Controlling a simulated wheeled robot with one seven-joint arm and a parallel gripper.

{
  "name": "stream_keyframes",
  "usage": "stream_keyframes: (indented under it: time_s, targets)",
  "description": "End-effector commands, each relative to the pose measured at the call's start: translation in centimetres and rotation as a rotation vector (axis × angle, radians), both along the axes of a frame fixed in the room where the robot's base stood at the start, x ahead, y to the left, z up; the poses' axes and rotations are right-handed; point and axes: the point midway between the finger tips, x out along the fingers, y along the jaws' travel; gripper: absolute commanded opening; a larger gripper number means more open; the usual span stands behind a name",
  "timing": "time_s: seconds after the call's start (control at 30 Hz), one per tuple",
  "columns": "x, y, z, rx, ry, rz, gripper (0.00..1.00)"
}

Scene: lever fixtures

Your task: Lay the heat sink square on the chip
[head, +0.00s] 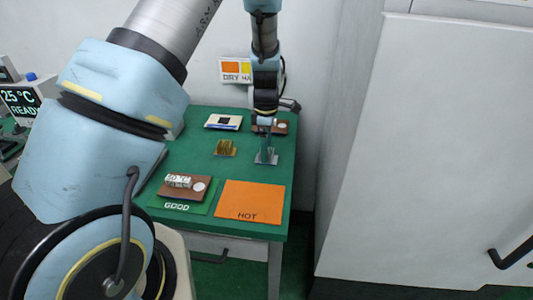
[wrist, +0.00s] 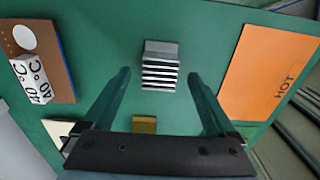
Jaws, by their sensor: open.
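A silver finned heat sink (head: 268,158) stands on the green table. In the wrist view the silver heat sink (wrist: 160,66) lies between and slightly beyond my fingertips, with gaps at both sides. My gripper (head: 265,146) is open above it; its two fingers also show in the wrist view (wrist: 157,78). A gold finned heat sink (head: 224,148) stands to the left, and the gold one (wrist: 144,124) is near my gripper's palm in the wrist view. A white board (head: 222,122) with a dark chip (head: 224,120) lies at the back. Another brown board (head: 282,128) is partly hidden behind my gripper.
A brown board (head: 198,188) with a block marked 40 °C (head: 178,181) lies on the green GOOD mat (head: 158,205). The orange HOT mat (head: 248,197) is bare at front right. A wall with a sign (head: 236,71) stands behind, and a tall white cabinet (head: 430,150) at right.

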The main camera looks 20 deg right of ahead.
Motion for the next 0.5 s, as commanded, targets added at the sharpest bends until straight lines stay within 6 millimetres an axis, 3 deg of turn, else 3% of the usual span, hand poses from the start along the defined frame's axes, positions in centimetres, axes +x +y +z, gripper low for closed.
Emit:
stream_keyframes:
  time_s: [0.2, 0.47, 0.5]
  targets:
    - [0.0, -0.1, -2.2, 0.0, 0.0, 0.001, 0.91]
    - [0.0, -0.1, -2.5, -0.001, 0.0, 0.0, 0.91]
    - [0.0, -0.1, -2.5, -0.001, 0.0, 0.0, 0.87]
